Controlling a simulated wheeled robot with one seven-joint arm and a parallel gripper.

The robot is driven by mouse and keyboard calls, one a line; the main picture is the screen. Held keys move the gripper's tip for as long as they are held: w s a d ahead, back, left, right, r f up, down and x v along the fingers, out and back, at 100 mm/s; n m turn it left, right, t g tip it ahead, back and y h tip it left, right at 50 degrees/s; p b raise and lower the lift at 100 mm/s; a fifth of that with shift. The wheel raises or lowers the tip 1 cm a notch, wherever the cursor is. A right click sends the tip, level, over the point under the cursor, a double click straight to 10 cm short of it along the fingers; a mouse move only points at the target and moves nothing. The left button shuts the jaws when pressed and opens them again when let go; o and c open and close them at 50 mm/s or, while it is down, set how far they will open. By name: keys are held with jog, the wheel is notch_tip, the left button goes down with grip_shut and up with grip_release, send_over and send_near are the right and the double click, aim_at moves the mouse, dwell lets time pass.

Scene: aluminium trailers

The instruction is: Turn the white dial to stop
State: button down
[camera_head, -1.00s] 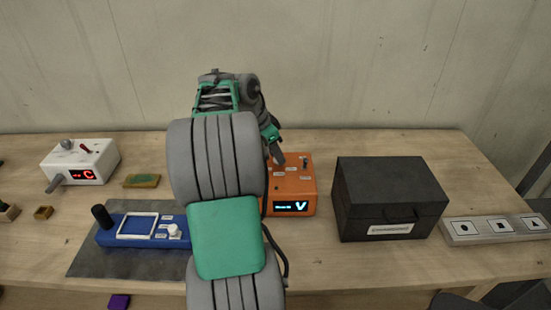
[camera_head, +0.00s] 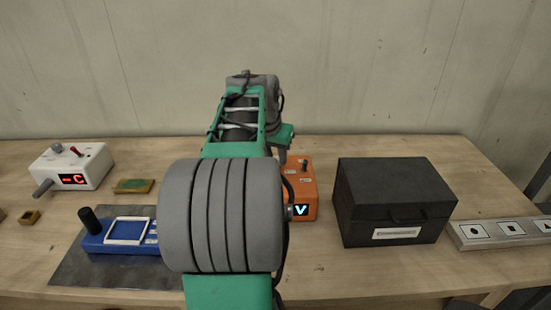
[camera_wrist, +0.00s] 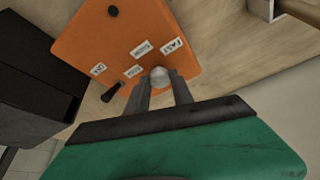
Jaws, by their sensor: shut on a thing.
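The orange box (camera_head: 305,190) stands on the table and its display reads V. In the wrist view the top of the orange box (camera_wrist: 110,45) carries several small white labels, too blurred to read surely. A pale white dial (camera_wrist: 160,73) sits near the edge of that top, by the labels. My gripper (camera_wrist: 163,82) has its two fingers on either side of the dial and is shut on it. The dial's pointing direction is hidden by the fingers. In the head view my arm hides the gripper and the dial.
A black lever (camera_wrist: 112,92) and a black knob (camera_wrist: 113,11) are also on the orange box. A black case (camera_head: 392,200) stands close to its right. A blue device (camera_head: 120,235) and a white box (camera_head: 70,168) are at the left.

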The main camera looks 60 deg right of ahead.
jog(key=shift+r, duration=0.1)
dwell(0.3)
jog(key=c, duration=1.1)
grip_release()
jog(key=v, duration=0.7)
jog(key=shift+r, duration=0.35)
jog(key=shift+s+a, duration=0.1)
